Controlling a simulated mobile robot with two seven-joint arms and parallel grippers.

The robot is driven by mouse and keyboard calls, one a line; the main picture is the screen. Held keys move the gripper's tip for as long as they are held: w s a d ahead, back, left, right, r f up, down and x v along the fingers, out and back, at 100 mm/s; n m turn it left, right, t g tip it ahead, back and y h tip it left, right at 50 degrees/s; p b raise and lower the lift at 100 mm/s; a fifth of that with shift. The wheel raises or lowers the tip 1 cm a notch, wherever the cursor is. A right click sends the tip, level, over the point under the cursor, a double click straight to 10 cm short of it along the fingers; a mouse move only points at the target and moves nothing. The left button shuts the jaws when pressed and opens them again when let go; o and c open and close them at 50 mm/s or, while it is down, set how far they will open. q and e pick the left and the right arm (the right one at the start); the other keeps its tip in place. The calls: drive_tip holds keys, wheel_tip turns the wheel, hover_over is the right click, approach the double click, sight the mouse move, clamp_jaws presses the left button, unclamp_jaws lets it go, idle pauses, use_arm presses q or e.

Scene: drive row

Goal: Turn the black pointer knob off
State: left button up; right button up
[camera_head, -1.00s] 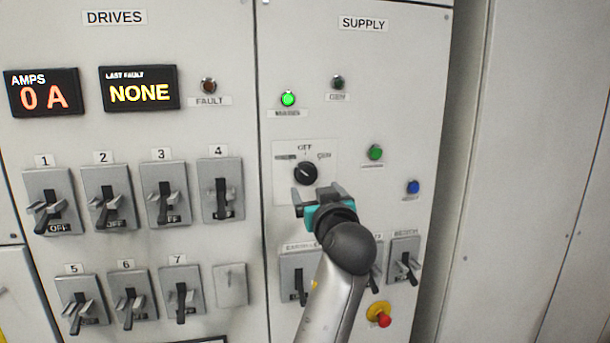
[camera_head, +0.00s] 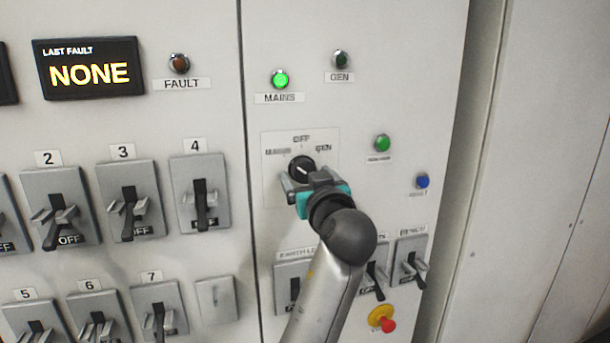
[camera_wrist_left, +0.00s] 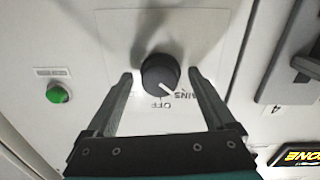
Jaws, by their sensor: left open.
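The black pointer knob (camera_head: 302,167) sits on a pale plate on the SUPPLY panel, below the lit MAINS lamp. Its plate carries MAINS at upper left, OFF at top and GEN at upper right. In the left wrist view the knob (camera_wrist_left: 160,72) shows upside down, and its white line points toward the MAINS lettering, to the side of OFF. My left gripper (camera_head: 303,184) is open in front of the knob. In the wrist view its fingers stand on either side of the knob, with gaps visible. The gripper covers the knob's lower part in the head view. My right gripper is not in view.
Green (camera_head: 382,143) and blue (camera_head: 422,181) buttons lie to the right of the knob. Lever switches (camera_head: 410,262) and a red emergency button (camera_head: 386,324) are below, partly behind my arm. Breaker 4 (camera_head: 200,195) is on the panel to the left.

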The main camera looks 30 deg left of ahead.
use_arm(q)
drive_tip(key=shift+s+d, duration=0.1)
drive_tip(key=shift+c, duration=0.7)
drive_tip(key=c, duration=1.2)
